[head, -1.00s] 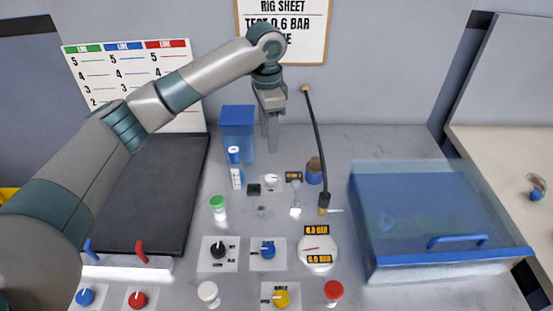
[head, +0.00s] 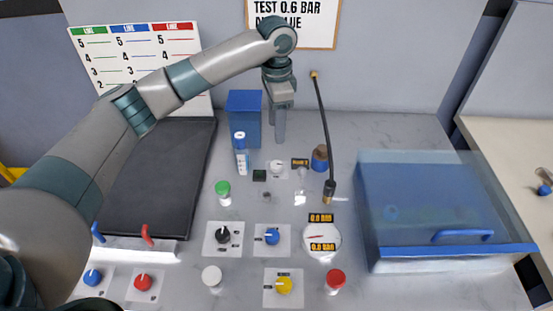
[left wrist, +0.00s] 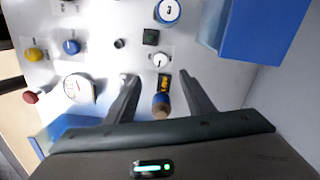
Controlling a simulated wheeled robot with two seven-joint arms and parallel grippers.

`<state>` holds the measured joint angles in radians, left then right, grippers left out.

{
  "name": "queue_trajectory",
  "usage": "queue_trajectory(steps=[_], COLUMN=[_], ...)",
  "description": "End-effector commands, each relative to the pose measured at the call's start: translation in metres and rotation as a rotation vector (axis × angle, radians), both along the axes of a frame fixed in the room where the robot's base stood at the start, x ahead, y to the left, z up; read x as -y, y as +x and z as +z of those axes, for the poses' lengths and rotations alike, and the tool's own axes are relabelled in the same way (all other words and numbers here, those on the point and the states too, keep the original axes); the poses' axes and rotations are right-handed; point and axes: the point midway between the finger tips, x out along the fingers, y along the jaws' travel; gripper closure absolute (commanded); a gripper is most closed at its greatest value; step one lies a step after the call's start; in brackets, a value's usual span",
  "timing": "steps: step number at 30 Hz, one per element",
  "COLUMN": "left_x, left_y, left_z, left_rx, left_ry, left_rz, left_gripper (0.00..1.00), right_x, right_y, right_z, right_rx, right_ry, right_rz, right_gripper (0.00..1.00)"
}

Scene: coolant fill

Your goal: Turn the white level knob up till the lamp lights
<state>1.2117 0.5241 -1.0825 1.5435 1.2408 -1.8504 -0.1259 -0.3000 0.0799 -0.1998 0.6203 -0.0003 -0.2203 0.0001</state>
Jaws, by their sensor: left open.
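The white level knob (head: 277,167) sits on a small plate among the bench fittings. It also shows in the left wrist view (left wrist: 159,60), with a dark pointer mark. A small dark square (head: 259,175) beside it may be the lamp; it looks unlit, and it shows in the left wrist view too (left wrist: 151,37). My left gripper (head: 280,141) points down above and behind the knob, apart from it. Its fingers (left wrist: 158,78) are spread and empty, with the knob just beyond the gap between the tips. My right gripper is out of view.
A large clear blue bin (head: 430,210) fills the right side.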

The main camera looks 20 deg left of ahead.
Motion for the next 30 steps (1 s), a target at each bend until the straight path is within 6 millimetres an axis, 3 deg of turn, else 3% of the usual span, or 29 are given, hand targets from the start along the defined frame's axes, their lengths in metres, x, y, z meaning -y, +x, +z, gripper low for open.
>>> queue_trajectory(steps=[21, 30], left_x=[0.000, 0.000], left_y=[-0.001, 0.000], left_z=[-0.122, -0.143], left_rx=[-0.003, 0.000], left_ry=[0.001, 0.000], left_rz=[0.001, 0.000], left_gripper=[0.52, 0.52], right_x=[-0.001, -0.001], right_y=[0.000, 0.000], right_z=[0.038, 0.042], right_rx=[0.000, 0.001], right_ry=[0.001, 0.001], right_rz=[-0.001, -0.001], right_gripper=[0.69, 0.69])
